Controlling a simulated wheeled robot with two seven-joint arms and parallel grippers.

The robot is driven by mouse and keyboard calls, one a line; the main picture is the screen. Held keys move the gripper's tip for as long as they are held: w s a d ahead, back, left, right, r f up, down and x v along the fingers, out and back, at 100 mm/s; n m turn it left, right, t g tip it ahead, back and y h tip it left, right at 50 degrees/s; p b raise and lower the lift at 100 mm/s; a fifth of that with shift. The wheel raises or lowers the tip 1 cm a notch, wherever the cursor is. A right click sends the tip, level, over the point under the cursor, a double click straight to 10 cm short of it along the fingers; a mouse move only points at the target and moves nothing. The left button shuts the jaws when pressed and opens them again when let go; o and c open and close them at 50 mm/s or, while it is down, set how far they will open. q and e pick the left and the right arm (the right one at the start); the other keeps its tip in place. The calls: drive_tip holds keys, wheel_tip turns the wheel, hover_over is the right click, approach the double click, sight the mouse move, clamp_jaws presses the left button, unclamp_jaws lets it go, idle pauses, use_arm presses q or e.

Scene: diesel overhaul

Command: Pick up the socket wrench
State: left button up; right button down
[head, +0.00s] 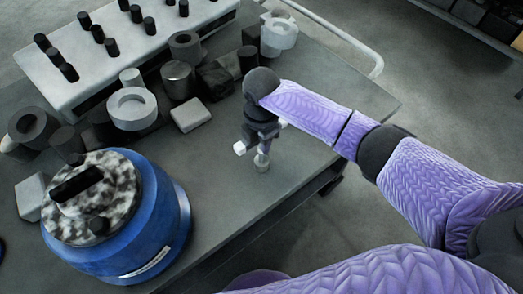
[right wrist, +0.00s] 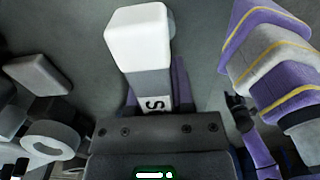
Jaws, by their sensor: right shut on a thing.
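My right gripper (head: 261,140) points down over the right part of the grey workbench. It is shut on the socket wrench (right wrist: 138,45), which shows in the right wrist view as a grey body with a blocky white end. The purple fingers lie beside the body, partly hidden behind it. In the head view the white end (head: 240,148) sticks out left of the gripper, and a small round metal end shows just below. I cannot tell whether that end touches the bench. The rest of the wrench is hidden by the gripper. My left gripper is in neither view.
A blue drum-shaped part (head: 172,222) with a mottled top stands at the front left. Metal rings (head: 131,122), cylinders and a light block (head: 190,115) crowd the bench's left. A pale rack (head: 70,95) with black pegs stands behind. The bench (head: 318,95) is clear around my right gripper.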

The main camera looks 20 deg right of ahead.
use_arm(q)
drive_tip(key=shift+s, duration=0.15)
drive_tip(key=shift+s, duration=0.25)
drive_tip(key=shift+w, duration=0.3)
use_arm(e)
drive_tip(key=shift+r, duration=0.4)
wheel_tip(320, 180, up, 9)
drive_tip(key=p, duration=0.4)
drive_tip(key=shift+r, duration=0.15)
drive_tip(key=c, duration=1.1)
unclamp_jaws()
drive_tip(key=shift+c, duration=0.2)
clamp_jaws()
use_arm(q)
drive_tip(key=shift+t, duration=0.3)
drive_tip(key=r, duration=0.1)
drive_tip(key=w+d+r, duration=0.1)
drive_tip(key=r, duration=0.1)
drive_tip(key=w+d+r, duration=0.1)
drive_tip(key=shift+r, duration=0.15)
